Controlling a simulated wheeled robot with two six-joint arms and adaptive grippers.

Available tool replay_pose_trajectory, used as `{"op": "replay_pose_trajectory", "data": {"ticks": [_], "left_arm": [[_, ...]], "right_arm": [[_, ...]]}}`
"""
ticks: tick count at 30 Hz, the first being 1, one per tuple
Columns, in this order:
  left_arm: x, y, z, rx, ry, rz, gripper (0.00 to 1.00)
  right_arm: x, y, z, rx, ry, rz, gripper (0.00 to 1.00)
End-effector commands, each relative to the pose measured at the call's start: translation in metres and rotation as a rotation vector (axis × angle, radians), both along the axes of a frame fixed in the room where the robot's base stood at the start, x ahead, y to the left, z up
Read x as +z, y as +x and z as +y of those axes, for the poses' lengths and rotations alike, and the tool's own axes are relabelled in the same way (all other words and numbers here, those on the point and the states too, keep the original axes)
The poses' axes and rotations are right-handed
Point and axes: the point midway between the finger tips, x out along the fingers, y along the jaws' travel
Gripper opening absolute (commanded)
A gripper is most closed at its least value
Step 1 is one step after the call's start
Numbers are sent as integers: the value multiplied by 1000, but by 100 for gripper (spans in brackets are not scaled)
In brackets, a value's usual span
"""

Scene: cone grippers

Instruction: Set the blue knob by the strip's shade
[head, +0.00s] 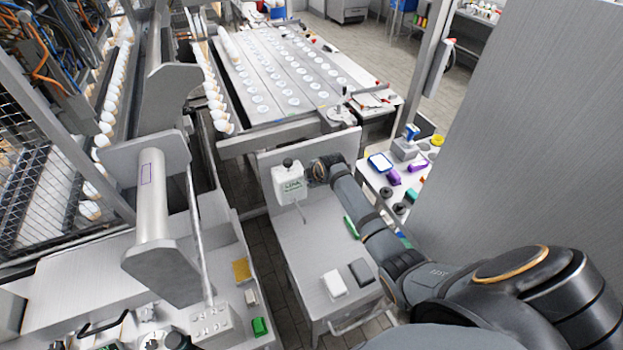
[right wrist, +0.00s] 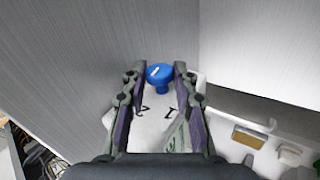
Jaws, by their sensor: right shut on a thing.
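The blue knob (right wrist: 160,74) is round with a short white mark on its face. It stands in front of a pale plate (right wrist: 152,125) bearing dark figures that look like 1 and 2. My right gripper (right wrist: 159,72) is shut on the knob, a fingertip on each side. In the head view, my right gripper (head: 318,170) is at the right side of a white box (head: 288,186) with green lettering and a dark top knob, and it hides the blue knob. I cannot make out the strip for certain. My left gripper is not in view.
The box stands on a grey metal table (head: 312,245). A green object (head: 352,228), a white block (head: 334,284) and a dark grey block (head: 361,271) lie nearer. A yellow block (head: 241,270) and a green block (head: 260,326) are on the bench at left.

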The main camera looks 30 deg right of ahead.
Motion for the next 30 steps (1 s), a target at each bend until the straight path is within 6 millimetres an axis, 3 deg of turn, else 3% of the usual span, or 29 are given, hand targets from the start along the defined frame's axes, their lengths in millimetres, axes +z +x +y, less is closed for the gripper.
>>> {"op": "replay_pose_trajectory", "data": {"ticks": [10, 26, 27, 30], "left_arm": [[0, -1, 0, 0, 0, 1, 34], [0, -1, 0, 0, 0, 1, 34], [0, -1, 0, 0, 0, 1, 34], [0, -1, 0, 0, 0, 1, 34]], "right_arm": [[1, 2, -1, -2, 5, 131, 0], [1, 2, -1, -1, 4, 154, 0], [1, 2, -1, -1, 4, 154, 31], [1, 2, -1, -2, 6, 154, 45]]}}
